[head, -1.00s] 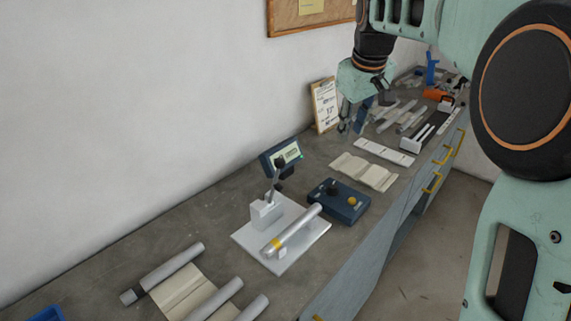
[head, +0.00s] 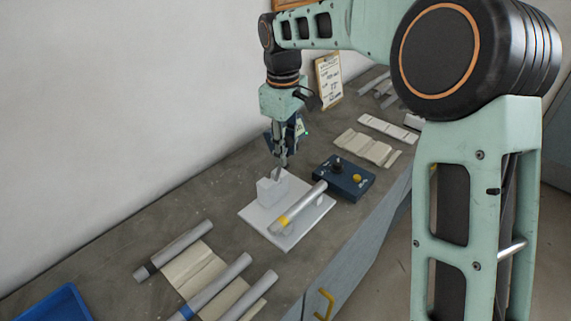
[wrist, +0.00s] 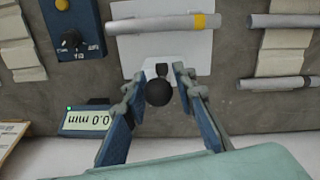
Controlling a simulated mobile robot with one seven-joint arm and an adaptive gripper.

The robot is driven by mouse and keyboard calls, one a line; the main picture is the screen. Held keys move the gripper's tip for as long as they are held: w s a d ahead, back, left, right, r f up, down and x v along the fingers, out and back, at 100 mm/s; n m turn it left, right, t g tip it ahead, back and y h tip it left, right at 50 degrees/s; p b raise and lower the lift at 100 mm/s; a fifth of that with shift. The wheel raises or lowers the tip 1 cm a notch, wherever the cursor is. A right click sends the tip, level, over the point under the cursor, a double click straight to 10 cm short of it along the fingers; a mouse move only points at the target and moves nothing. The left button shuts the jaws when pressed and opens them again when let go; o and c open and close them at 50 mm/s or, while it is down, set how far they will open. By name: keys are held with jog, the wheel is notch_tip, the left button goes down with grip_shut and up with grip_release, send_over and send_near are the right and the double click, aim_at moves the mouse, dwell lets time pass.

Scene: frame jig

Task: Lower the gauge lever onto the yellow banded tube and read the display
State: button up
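The yellow banded tube (head: 299,206) lies on the white gauge base (head: 263,216) in the head view; it also shows in the wrist view (wrist: 160,24), its yellow band toward the right end. The gauge lever's black ball knob (wrist: 158,92) sits between my open fingers in the wrist view, apart from both as far as I can tell. My gripper (head: 281,160) points down above the white gauge block (head: 271,190) and hides most of the lever in the head view. The display (wrist: 88,121) reads 0.0 mm, upside down in the wrist view, with a green light lit.
A blue control box (head: 343,178) with a black knob and a yellow button stands right of the gauge. A cream rack (head: 196,267) holds several grey tubes at the front. A blue tray (head: 60,306) is at lower left. The wall is close behind the gauge.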

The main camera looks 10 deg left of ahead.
notch_tip(320, 180, down, 5)
jog(key=shift+w+f, duration=0.1)
dwell(0.3)
grip_shut()
